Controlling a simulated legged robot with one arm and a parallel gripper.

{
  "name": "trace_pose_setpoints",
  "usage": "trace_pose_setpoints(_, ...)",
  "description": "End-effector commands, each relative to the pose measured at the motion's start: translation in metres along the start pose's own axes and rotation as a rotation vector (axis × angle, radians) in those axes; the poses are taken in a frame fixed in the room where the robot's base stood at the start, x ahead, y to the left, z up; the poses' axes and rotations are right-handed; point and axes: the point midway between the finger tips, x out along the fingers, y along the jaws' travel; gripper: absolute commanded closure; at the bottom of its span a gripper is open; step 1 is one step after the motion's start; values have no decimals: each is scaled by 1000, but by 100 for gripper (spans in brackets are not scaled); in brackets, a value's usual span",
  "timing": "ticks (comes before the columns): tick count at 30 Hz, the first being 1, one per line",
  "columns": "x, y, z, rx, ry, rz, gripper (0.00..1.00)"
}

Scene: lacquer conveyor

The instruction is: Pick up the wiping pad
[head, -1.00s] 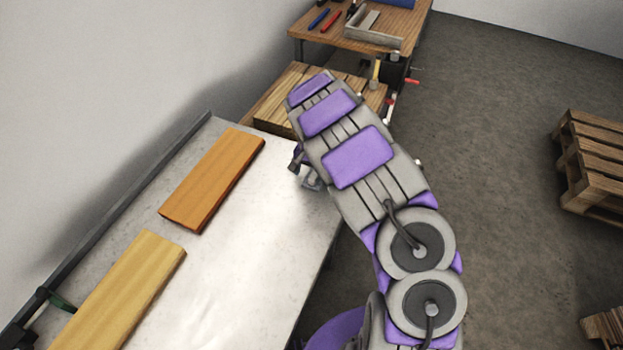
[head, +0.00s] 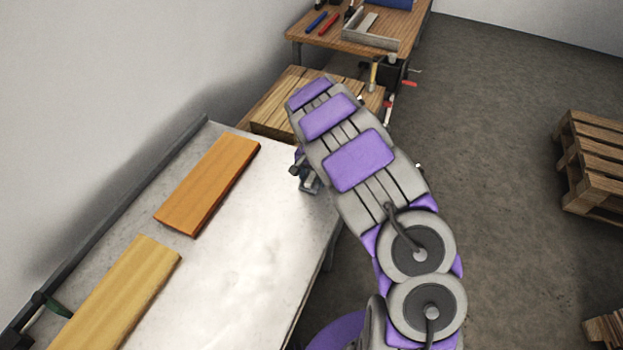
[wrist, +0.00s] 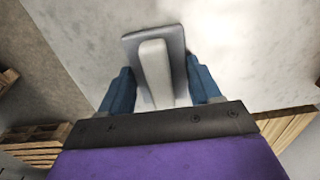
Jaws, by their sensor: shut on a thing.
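The wiping pad (wrist: 156,60) is a grey rectangular plate with a pale raised handle along its middle. In the wrist view it lies between the two blue fingers of my gripper (wrist: 161,82), which is shut on it at the handle. In the head view my gripper (head: 306,178) is at the right edge of the pale table top, mostly hidden by my arm. Only a small grey part shows there. I cannot tell whether the pad touches the table or is just above it.
An orange board (head: 210,183) and a yellow board (head: 115,295) lie on the pale table (head: 255,245). A wooden block (head: 285,100) is beyond its far end. A workbench with tools (head: 345,38) stands farther back. A pallet (head: 595,160) is on the floor at right.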

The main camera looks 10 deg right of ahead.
Motion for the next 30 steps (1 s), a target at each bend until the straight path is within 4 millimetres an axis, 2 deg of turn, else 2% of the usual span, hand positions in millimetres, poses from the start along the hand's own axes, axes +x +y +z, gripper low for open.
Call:
trace_pose_setpoints(8, -8, -3, 2, -2, 3, 4, 72)
trace_pose_setpoints(16, -41, -3, 2, -2, 3, 2, 72)
trace_pose_setpoints(23, -39, 17, 20, 0, -2, 4, 72)
trace_pose_setpoints(30, -43, 44, 49, 2, -3, 5, 72)
